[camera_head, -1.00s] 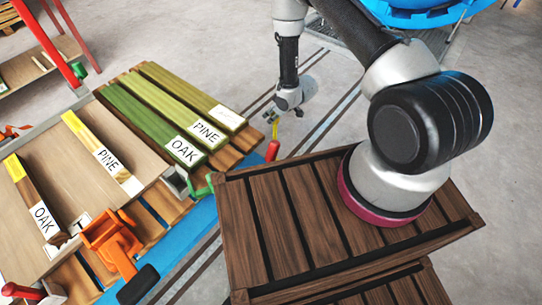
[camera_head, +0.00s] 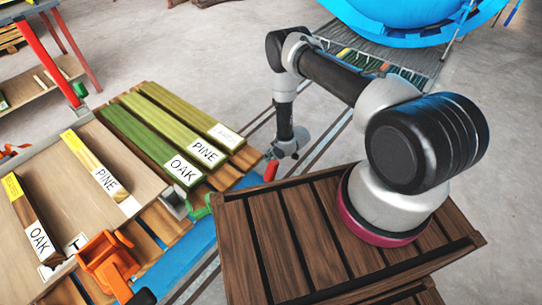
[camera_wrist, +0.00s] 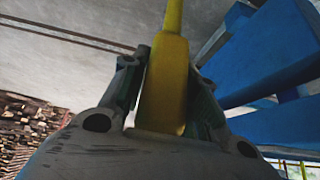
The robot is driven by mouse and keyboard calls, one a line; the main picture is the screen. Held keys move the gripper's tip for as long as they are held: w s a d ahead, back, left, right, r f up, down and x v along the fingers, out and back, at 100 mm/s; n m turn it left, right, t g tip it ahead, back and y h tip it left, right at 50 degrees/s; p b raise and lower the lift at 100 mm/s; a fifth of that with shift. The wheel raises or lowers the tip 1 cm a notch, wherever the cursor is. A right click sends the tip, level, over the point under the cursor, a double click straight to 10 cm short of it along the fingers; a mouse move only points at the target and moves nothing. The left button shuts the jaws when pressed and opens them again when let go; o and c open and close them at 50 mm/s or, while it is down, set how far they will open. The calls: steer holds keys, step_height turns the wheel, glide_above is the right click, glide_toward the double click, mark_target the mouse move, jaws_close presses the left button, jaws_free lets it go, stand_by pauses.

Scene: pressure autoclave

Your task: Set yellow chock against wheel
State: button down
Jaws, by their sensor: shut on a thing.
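My gripper (camera_wrist: 163,78) is shut on the yellow chock (camera_wrist: 166,88) in the wrist view. The chock shows as a yellow block with a thinner stem running to the top of the picture. In the head view my wrist (camera_head: 290,146) hangs beside the right edge of the blue cart (camera_head: 196,240), low near the crate's back edge. My fingers and the chock are hidden or too small to make out there. I cannot make out a wheel in either view.
The cart carries labelled OAK and PINE boards (camera_head: 155,137) and orange clamps (camera_head: 108,262). A red handle (camera_head: 271,170) sticks out near my wrist. A slatted wooden crate (camera_head: 290,235) is in front. A large blue vessel (camera_head: 410,12) stands behind. Blue beams (camera_wrist: 265,60) fill the wrist view's right.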

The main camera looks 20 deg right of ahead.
steer(key=c, duration=1.1)
jaws_free()
steer(key=shift+f, duration=0.1)
